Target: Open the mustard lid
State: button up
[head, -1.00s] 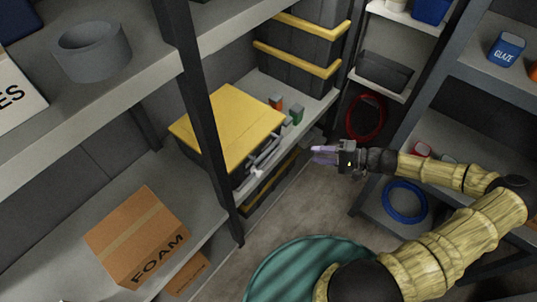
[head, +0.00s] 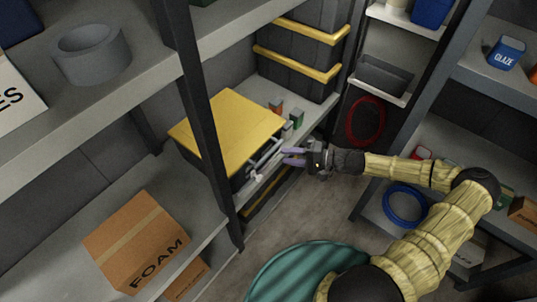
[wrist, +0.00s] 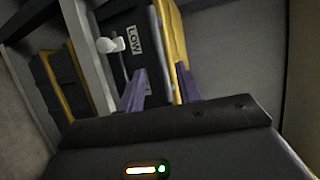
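The mustard lid (head: 228,128) lies flat and closed on a dark box on the left shelving. A grey bar (head: 266,152) runs along the box's front, just below the lid's edge, and a white knob-like part (head: 257,178) sticks out near it. In the wrist view the lid's edge (wrist: 172,38) is a yellow strip, beside a "LOW" label (wrist: 131,40) and the white part (wrist: 112,45). My gripper (head: 291,157) is in front of the box with its purple fingers apart and empty. The fingertips (wrist: 160,85) point at the box front; contact is not visible.
Small orange (head: 276,104) and green (head: 297,118) items stand on the shelf behind the lid. Dark bins with yellow rims (head: 298,66) stand at the back.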

aim_at(268, 153)
jog(key=x, duration=0.7)
jog(key=shift+w+a, duration=0.1)
jog(key=shift+a, duration=0.25)
grip_shut()
